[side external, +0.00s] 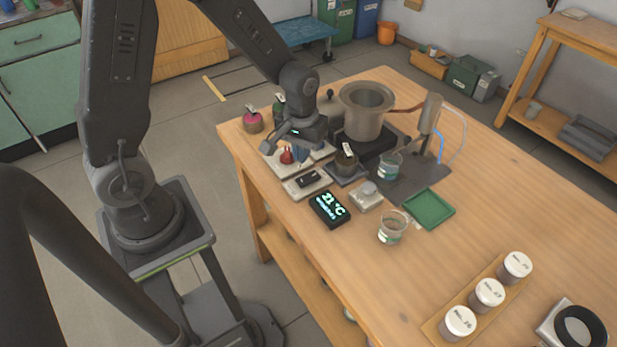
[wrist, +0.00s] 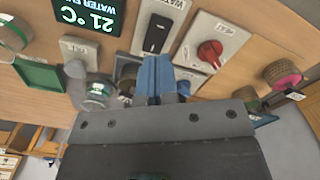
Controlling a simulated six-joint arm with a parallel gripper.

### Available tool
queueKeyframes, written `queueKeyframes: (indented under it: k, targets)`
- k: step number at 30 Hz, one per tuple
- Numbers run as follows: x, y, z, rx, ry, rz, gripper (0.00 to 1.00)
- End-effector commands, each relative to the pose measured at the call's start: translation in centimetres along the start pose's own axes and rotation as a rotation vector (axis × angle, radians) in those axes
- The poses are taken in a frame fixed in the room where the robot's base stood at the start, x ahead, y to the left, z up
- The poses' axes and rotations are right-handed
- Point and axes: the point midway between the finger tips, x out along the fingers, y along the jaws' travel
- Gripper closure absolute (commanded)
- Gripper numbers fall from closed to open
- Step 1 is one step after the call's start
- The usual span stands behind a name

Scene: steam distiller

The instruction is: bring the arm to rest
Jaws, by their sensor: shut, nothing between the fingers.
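My gripper (side external: 302,158) is over the near left part of the wooden table, above the switch panels. Its blue fingers (wrist: 155,80) are together in the wrist view, with nothing seen between them. A red knob (side external: 287,156) on a white plate is close beside the fingers, and it also shows in the wrist view (wrist: 210,51). A black rocker switch (side external: 310,178) sits on a white plate in front. I cannot tell the exact gap between the fingers and the panels.
A grey pot (side external: 367,112) stands behind my gripper. A temperature display (side external: 329,208) reads 21 °C. Two glass beakers (side external: 392,227) (side external: 389,168), a green tray (side external: 429,209) and several white-lidded jars (side external: 487,293) stand rightward. The table's middle right is clear.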

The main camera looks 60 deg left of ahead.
Motion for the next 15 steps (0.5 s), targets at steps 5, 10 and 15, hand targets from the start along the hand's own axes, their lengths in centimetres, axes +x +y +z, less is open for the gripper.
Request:
queueKeyframes:
  k: [5,10,15]
  targets:
    - [-1.0,0.1,0.1,0.015,0.017,0.007,1.0]
    - [-5.6,0.3,1.3,0.096,0.094,0.037,1.0]
    - [-11.3,0.1,4.1,0.216,0.202,0.071,1.0]
